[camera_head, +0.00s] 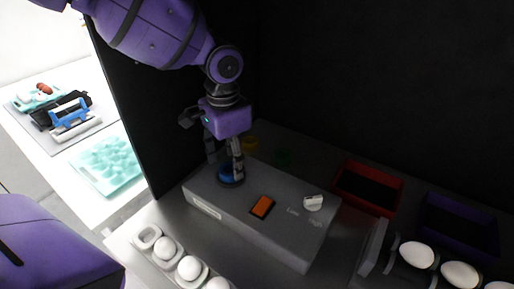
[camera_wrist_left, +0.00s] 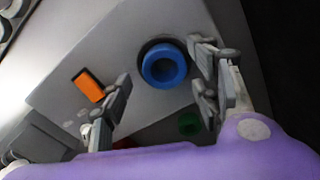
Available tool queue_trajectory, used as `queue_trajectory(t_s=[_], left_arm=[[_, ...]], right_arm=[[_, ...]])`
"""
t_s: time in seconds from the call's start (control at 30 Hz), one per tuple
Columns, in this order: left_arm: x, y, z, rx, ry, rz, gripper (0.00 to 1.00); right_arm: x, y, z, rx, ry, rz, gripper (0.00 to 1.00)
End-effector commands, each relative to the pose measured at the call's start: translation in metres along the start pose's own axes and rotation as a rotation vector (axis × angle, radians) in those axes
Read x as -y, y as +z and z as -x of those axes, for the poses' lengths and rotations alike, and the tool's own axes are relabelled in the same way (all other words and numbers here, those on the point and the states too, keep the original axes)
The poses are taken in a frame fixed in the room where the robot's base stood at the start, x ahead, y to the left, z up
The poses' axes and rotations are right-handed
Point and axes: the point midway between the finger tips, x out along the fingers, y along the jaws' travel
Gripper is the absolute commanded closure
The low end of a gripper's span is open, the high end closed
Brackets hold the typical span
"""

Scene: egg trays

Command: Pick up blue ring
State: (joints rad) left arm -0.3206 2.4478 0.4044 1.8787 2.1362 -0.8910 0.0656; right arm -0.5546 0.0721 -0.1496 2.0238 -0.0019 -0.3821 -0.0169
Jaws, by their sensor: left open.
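The blue ring (camera_wrist_left: 163,65) sits on top of a grey box (camera_head: 272,225), in a dark round recess near the box's left end. In the head view the blue ring (camera_head: 230,173) is partly hidden by the fingers. My left gripper (camera_head: 226,165) points down over it. In the left wrist view my left gripper (camera_wrist_left: 165,95) is open, with the ring between its fingers' lines but closer to the right-hand fingers. Nothing is held. My right gripper is not in view.
An orange rectangle (camera_head: 262,206) and a white knob (camera_head: 313,202) are on the box top. A red tray (camera_head: 399,205) and a purple tray (camera_head: 486,222) stand to the right. White eggs (camera_head: 416,254) are in front. A black wall rises behind.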

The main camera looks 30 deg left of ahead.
Motion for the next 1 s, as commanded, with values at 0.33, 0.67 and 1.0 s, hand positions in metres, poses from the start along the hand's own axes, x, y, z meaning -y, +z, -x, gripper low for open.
queue_trajectory(t_s=[0.33,0.67,1.0], left_arm=[[0.0,0.001,-0.025,0.003,0.001,0.001,0.43],[0.0,0.001,-0.025,0.003,0.001,0.001,0.75],[0.0,0.001,-0.023,0.002,0.001,0.001,0.88]], right_arm=[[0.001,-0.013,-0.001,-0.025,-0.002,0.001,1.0],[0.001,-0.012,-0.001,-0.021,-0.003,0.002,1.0],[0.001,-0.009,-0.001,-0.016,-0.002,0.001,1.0]])
